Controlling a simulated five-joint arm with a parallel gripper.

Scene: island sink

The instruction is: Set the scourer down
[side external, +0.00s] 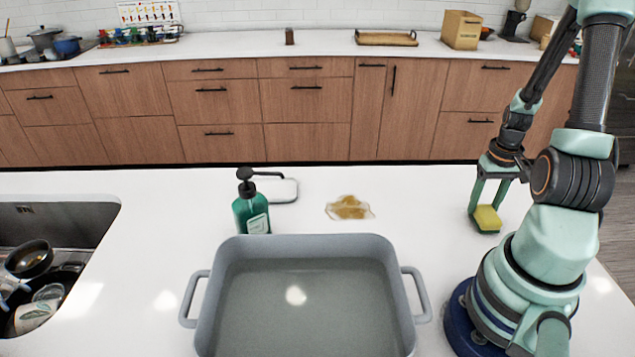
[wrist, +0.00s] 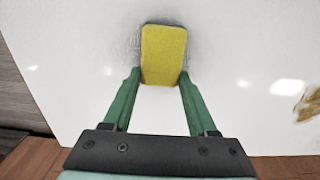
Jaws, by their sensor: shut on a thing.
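The scourer (side external: 487,218) is a yellow sponge with a green underside. It is at the right of the white counter, between the two fingers of my gripper (side external: 482,212), which points down. In the wrist view the yellow face of the scourer (wrist: 163,54) shows between the fingertips of my gripper (wrist: 162,75), and the fingers are shut on it. The scourer is at or very close to the counter top; I cannot tell whether it touches. A greyish patch surrounds it in the wrist view.
A grey basin of water (side external: 205,310) stands at the front middle. Behind it are a green soap bottle (side external: 251,214), a small white dish (side external: 285,190) and a brown spill (side external: 349,208). The sink (side external: 60,225) with dishes is at left. Counter between spill and scourer is clear.

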